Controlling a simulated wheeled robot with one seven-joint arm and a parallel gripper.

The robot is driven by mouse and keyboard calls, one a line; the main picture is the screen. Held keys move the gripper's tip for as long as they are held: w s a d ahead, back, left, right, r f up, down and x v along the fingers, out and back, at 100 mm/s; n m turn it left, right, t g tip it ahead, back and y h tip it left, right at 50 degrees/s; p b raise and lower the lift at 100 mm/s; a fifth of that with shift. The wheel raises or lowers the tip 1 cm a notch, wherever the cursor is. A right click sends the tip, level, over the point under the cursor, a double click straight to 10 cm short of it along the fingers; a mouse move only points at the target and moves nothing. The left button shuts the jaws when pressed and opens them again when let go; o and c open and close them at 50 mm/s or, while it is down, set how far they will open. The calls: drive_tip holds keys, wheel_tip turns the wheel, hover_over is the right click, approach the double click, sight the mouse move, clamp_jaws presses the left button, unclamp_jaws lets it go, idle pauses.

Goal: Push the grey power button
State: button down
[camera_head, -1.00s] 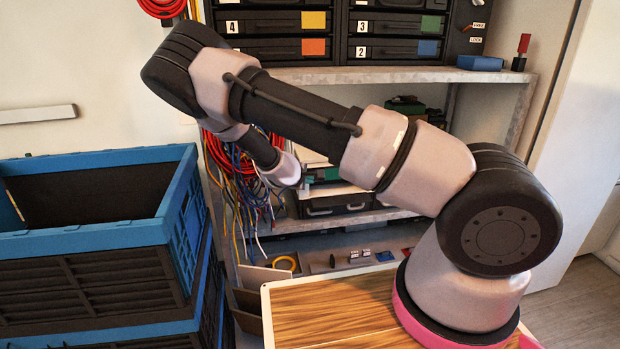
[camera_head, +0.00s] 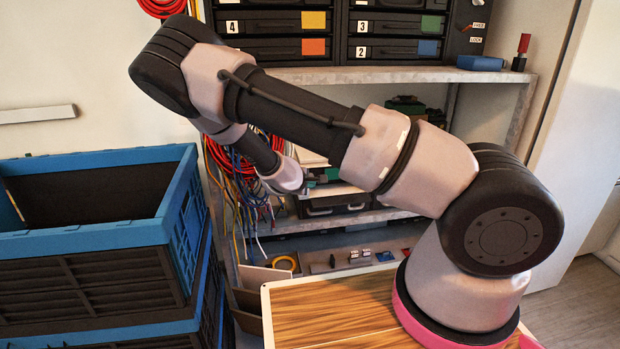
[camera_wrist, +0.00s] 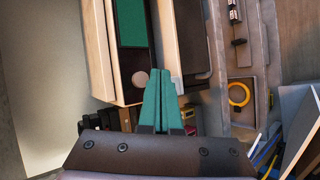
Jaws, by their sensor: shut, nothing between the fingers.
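A round grey button (camera_wrist: 140,78) shows in the wrist view, on the end of a pale case with a dark and green panel (camera_wrist: 131,22). My gripper (camera_wrist: 163,72) has teal fingers that are closed together with nothing between them. Its tips appear just right of the button in that view; I cannot tell whether they touch the case. In the head view my gripper (camera_head: 321,176) is small and partly hidden by my arm, in front of the shelf. The button cannot be made out there.
A shelf (camera_head: 370,75) holds numbered drawers (camera_head: 274,48) above. Loose cables (camera_head: 245,185) hang left of my gripper. Blue crates (camera_head: 95,236) stand at the left. A yellow tape ring (camera_head: 285,263) lies low, also in the wrist view (camera_wrist: 238,94). A wooden top (camera_head: 335,312) is in front.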

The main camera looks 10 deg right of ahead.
drive_tip(key=s, duration=0.4)
drive_tip(key=shift+s, duration=0.35)
drive_tip(key=s+r+m+g+y, duration=0.2)
drive_tip(key=s+r+m+y, duration=0.15)
drive_tip(key=r, duration=0.45)
drive_tip(key=s+r+m+g+y, duration=0.1)
drive_tip(key=s+r+m+y, duration=0.15)
drive_tip(key=r+m, duration=0.45)
drive_tip(key=s+r+m+g+y, duration=0.2)
drive_tip(key=s+r+y, duration=0.1)
drive_tip(key=r, duration=0.7)
drive_tip(key=s+d+r+m+t, duration=0.1)
drive_tip(key=s+d+r+m, duration=0.1)
drive_tip(key=s+r, duration=0.6)
drive_tip(key=s+d+r+m+t, duration=0.1)
drive_tip(key=s+d+r+m, duration=0.1)
drive_tip(key=s+d+r, duration=0.2)
drive_tip(key=s+r, duration=0.3)
drive_tip(key=s, duration=0.3)
drive_tip(key=shift+d+r+t+h, duration=0.3)
drive_tip(key=shift+d+r, duration=0.1)
